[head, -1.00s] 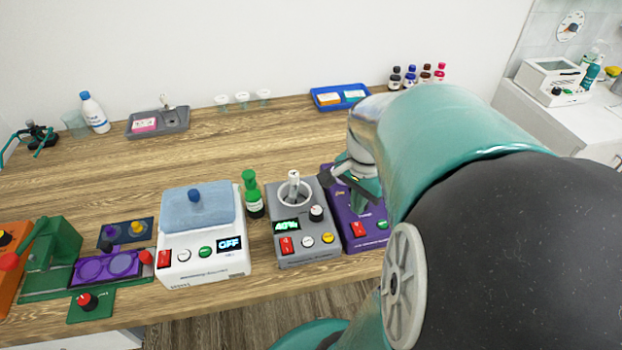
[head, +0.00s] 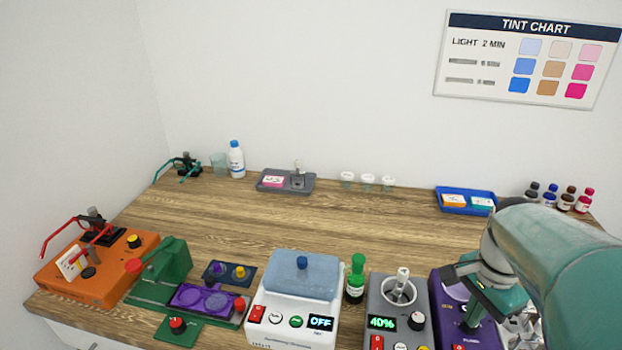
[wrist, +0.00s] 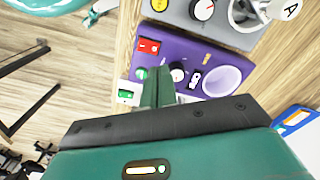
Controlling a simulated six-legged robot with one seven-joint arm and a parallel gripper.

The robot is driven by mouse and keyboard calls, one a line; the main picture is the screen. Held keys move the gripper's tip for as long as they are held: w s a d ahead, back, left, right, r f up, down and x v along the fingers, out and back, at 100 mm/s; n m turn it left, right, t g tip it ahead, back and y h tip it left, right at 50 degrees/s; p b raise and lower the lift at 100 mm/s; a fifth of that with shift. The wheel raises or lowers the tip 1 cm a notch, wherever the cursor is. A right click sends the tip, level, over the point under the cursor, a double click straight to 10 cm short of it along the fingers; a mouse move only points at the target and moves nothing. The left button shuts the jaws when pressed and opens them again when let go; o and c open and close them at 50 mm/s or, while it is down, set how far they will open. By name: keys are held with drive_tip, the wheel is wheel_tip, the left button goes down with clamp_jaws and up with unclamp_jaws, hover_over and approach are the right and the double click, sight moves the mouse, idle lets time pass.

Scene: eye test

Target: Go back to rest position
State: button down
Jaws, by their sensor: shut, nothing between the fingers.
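My gripper (head: 484,284) is at the right of the head view, above the purple device (head: 444,305), which it partly covers. In the wrist view my gripper's green fingers (wrist: 158,86) are together with nothing between them. They point toward the purple device (wrist: 190,58), which has a red switch, a black knob and a round pale opening. From these views I cannot tell the gap between the fingertips and the device.
Left of the purple device stand a grey device reading 40% (head: 384,300), a green-capped bottle (head: 356,280) and a white device reading OFF (head: 272,312). A blue tray (head: 440,198) and several small bottles stand behind. The wooden table's middle (head: 300,225) is clear.

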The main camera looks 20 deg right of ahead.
drive_tip(key=w+a+r+n+t, duration=0.2)
drive_tip(key=a+n, duration=0.4)
drive_tip(key=a, duration=0.2)
drive_tip(key=w+a+r+n+t, duration=0.1)
drive_tip(key=w+a+r+n, duration=0.1)
drive_tip(key=a+n, duration=0.4)
drive_tip(key=w+a+r+n+t, duration=0.2)
drive_tip(key=a+n, duration=0.4)
drive_tip(key=a, duration=0.5)
drive_tip(key=shift+w+t, duration=0.3)
drive_tip(key=shift+w, duration=0.15)
